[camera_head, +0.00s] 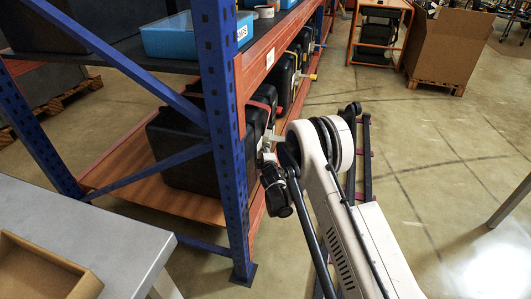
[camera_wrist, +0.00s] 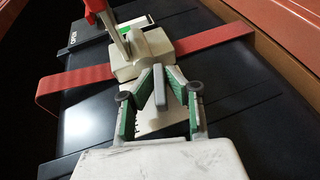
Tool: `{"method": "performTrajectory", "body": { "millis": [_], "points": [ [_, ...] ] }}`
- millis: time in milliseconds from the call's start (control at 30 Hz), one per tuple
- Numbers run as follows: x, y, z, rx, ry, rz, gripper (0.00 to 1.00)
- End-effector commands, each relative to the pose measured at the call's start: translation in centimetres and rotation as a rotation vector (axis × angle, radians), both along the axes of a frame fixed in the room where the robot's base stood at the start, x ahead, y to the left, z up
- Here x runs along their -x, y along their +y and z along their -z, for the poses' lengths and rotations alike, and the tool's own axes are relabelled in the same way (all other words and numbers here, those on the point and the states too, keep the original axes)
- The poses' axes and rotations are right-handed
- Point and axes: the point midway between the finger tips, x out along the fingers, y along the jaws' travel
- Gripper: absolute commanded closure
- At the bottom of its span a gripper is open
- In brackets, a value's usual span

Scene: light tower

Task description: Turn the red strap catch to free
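The red strap (camera_wrist: 75,88) runs across a black case in the wrist view. Its pale catch body (camera_wrist: 140,55) sits on the strap. A grey lever (camera_wrist: 176,90) stands out from the catch toward the camera. My gripper (camera_wrist: 163,72), with green-padded fingers, has one finger on each side of this lever, and the fingertips lean inward near the catch. Whether the pads press on the lever is not clear. In the head view my gripper (camera_head: 267,150) is at the front of the black case (camera_head: 180,150) on the lower shelf; the catch is small there.
A red-handled lever (camera_wrist: 97,8) rises just beyond the catch. A blue upright (camera_head: 222,110) stands left of my arm. More dark cases (camera_head: 285,80) sit farther along the shelf. A grey table (camera_head: 95,225) is at the lower left.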

Motion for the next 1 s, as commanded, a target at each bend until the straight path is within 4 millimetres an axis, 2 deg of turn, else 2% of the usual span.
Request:
{"method": "performTrajectory", "body": {
  "millis": [67,567,767,1000],
  "points": [
    [0.00,-0.01,0.00,0.000,0.000,0.000,1.00],
    [-0.07,-0.04,-0.21,-0.012,0.050,0.000,1.00],
    [-0.14,-0.10,-0.49,-0.033,0.143,0.001,1.00],
    [-0.32,-0.16,-0.84,-0.072,0.332,0.001,1.00]
  ]
}}
